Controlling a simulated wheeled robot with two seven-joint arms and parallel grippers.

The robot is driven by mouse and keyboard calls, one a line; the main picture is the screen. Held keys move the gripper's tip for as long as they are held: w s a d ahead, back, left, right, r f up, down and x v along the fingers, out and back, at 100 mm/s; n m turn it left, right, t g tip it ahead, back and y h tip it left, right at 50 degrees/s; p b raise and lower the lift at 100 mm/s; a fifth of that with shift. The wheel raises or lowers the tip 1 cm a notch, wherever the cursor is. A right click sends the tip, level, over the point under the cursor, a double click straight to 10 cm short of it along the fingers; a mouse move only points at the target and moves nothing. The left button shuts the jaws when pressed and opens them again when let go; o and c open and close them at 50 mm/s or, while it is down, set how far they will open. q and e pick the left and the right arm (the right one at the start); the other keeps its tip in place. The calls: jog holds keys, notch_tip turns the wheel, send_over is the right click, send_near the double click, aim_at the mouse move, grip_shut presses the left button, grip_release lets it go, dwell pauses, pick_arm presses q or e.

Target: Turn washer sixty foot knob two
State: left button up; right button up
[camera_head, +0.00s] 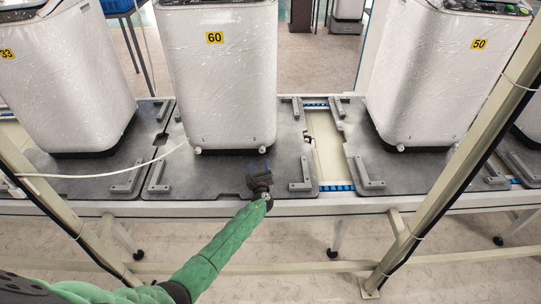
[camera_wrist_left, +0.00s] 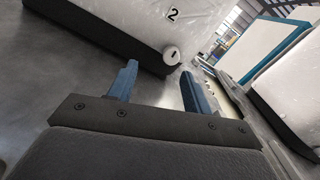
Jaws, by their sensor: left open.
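The white, film-wrapped washer (camera_head: 222,80) with the yellow "60" label stands upright at the centre of the head view. Its small round white foot knob two (camera_wrist_left: 172,57) shows in the left wrist view, below a black "2" on the washer's lower front. My left gripper (camera_head: 259,166) is just in front of the washer's lower right corner, over the grey pallet. In the wrist view, its two blue fingers (camera_wrist_left: 158,88) are apart with nothing between them. The knob lies beyond the fingertips, between their directions, and not touching them. My right gripper is not in view.
The dark grey pallet (camera_head: 215,181) under the washer has raised grey brackets, one (camera_head: 301,176) right of my gripper. A slanted beige post (camera_head: 455,150) and a white cable (camera_head: 95,175) cross the foreground.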

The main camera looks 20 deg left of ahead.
aim_at(262, 152)
pick_arm(q)
jog(key=shift+w+d+r+m+t+h, duration=0.2)
jog(key=shift+d+m+t+h, duration=0.15)
jog(key=shift+m, duration=0.65)
jog(key=shift+d+f+m+h, duration=0.2)
jog(key=shift+d+m+h, duration=0.15)
jog(key=shift+m, duration=0.55)
jog(key=shift+w+r+m, duration=0.1)
jog(key=shift+w+m, duration=0.1)
jog(key=shift+m, duration=0.1)
jog(key=p+x, duration=0.1)
jog(key=x, duration=0.5)
jog(key=shift+w+a, duration=0.3)
jog(key=shift+w, duration=0.35)
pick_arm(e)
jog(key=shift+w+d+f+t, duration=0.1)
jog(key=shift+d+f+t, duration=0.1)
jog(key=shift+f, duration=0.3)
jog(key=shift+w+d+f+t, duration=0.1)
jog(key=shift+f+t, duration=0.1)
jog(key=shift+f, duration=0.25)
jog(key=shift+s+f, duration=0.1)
pick_arm(q)
jog(key=shift+c, duration=0.4)
